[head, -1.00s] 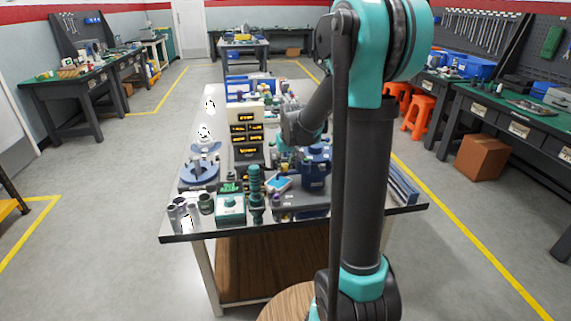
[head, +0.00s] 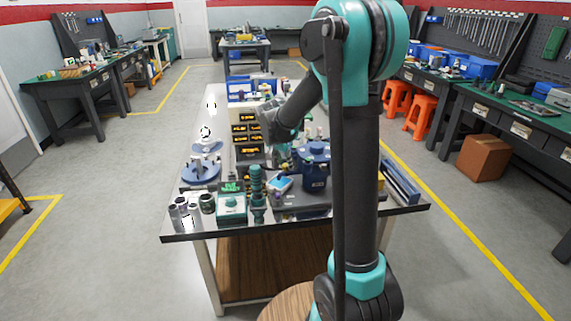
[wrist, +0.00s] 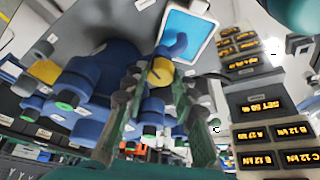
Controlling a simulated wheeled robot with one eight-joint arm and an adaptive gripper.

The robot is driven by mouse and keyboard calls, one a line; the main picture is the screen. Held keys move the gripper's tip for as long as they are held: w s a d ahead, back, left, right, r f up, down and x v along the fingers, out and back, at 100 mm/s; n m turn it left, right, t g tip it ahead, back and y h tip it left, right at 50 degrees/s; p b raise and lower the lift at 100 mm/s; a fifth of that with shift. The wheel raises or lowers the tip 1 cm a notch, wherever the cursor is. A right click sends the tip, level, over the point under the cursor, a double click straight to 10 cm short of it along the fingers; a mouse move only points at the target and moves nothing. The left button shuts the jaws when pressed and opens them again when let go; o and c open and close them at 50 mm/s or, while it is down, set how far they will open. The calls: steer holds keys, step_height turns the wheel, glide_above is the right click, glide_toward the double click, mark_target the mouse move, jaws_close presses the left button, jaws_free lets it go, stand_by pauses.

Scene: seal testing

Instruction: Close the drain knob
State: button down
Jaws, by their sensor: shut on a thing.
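A blue valve device (head: 315,172) stands on the bench beside my arm in the head view. In the wrist view its blue body (wrist: 95,75) shows several blue knobs or ports, some with green ends. My gripper (wrist: 160,75) has its two dark green fingers on either side of a round yellow knob (wrist: 160,71), and it is shut on it. I cannot tell from its look whether this is the drain knob. In the head view my gripper is small and its fingertips are hard to make out, beside the blue device.
A tablet with a blue screen (wrist: 188,27) lies close to the fingertips. A panel of lit displays (wrist: 265,130) stands to the right in the wrist view; the display tower (head: 247,135) also shows in the head view. Green, grey and blue parts crowd the bench front (head: 300,216).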

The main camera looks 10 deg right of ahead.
steer(key=shift+m, duration=0.5)
steer(key=c, duration=1.5)
jaws_free()
steer(key=shift+r, duration=0.1)
steer(key=v, duration=1.1)
steer(key=shift+a+r, duration=0.25)
steer(key=shift+r, duration=0.1)
